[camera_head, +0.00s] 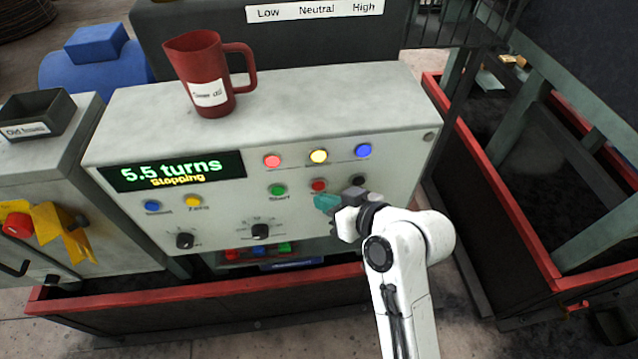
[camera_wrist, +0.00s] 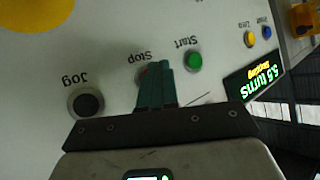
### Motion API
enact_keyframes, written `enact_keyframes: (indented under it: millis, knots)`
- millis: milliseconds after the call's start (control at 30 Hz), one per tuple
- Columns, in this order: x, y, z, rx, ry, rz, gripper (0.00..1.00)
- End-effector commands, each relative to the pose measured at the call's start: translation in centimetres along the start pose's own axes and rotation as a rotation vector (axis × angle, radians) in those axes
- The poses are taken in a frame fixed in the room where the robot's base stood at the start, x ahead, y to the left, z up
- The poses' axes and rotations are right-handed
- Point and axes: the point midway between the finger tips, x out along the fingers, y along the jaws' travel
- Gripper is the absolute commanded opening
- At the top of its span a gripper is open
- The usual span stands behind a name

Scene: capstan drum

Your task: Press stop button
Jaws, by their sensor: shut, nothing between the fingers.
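The red stop button (camera_head: 318,185) is on the front of the grey control panel (camera_head: 400,158), right of the green start button (camera_head: 278,190). My gripper (camera_head: 325,203) is shut and empty, with its teal fingers just in front of and below the stop button in the head view. In the wrist view the fingers (camera_wrist: 157,68) cover most of the button beneath the "Stop" label; only a sliver of it shows at their left. Whether the fingertips touch it I cannot tell.
The black jog button (camera_wrist: 86,103) is left of my fingers in the wrist view, the green start button (camera_wrist: 194,60) right. Red, yellow and blue lamps sit above the buttons. A red jug (camera_head: 207,75) stands on the panel top. Red-edged framing (camera_head: 500,190) lies to the right.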

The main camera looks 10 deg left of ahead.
Motion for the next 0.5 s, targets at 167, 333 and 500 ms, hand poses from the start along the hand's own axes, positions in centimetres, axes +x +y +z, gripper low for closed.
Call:
enact_keyframes:
  millis: [167, 333, 500]
  knots:
    - [0.0, 0.0, 0.0, 0.000, 0.001, 0.000, 0.00]
    - [-0.2, -0.1, 0.1, 0.000, 0.000, 0.000, 0.00]
    - [-1.2, -0.8, 0.8, -0.001, -0.002, 0.000, 0.00]
